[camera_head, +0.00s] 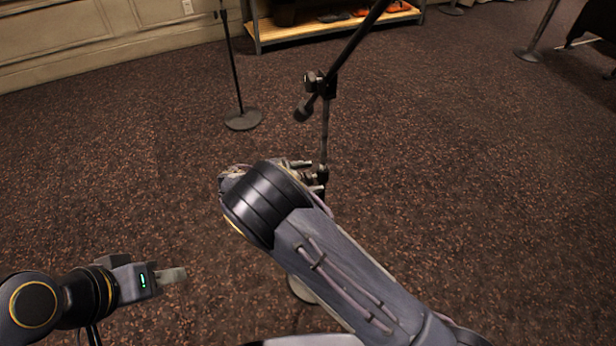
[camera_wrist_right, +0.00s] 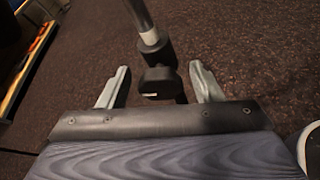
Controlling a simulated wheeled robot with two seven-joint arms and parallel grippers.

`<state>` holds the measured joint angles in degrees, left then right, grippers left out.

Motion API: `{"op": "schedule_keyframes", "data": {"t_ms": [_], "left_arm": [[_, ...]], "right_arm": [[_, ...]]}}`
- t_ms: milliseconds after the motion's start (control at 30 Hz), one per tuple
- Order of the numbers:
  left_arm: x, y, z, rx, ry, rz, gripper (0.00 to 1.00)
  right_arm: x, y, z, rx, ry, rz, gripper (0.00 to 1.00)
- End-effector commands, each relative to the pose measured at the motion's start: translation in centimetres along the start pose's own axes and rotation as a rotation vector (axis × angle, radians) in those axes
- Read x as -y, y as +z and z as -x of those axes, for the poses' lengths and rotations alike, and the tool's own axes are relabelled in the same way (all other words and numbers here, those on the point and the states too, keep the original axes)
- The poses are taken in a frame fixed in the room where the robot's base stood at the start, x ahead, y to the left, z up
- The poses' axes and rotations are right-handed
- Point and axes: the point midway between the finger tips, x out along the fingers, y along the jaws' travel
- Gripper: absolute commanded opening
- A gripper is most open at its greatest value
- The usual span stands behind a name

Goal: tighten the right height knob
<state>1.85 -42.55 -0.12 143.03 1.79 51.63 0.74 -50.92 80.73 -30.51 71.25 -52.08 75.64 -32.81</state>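A black microphone stand stands in front of me, with a vertical pole (camera_head: 325,135) and a tilted boom. The height knob (camera_head: 322,174) is a dark piece low on the pole, partly hidden by my right gripper (camera_head: 306,170). In the right wrist view, the black knob (camera_wrist_right: 158,82) sits between the two grey fingers of my right gripper (camera_wrist_right: 158,86). The fingers are open, with a gap on each side of the knob. My left gripper (camera_head: 171,276) is low at the left, away from the stand; its finger gap is not visible.
The stand's base (camera_head: 300,288) is mostly hidden behind my right forearm. A second stand with a round base (camera_head: 244,120) stands further back left. A wooden shelf (camera_head: 290,35) is at the back wall. Open carpet lies around the stand.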

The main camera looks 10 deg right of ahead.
Motion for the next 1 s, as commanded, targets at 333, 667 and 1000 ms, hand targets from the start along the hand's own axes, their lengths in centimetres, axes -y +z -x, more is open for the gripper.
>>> {"op": "schedule_keyframes", "data": {"t_ms": [333,667,1000], "left_arm": [[0.0,0.0,0.0,0.0,0.0,0.0,0.36],[0.0,0.0,0.0,0.0,0.0,0.0,0.36],[0.0,0.0,0.0,0.0,0.0,0.0,0.36]], "right_arm": [[0.0,0.0,0.6,0.0,0.0,-0.001,0.59],[-0.1,-0.1,6.0,-0.002,0.002,0.0,0.59],[0.0,0.0,7.9,0.0,0.0,0.0,0.59]]}}
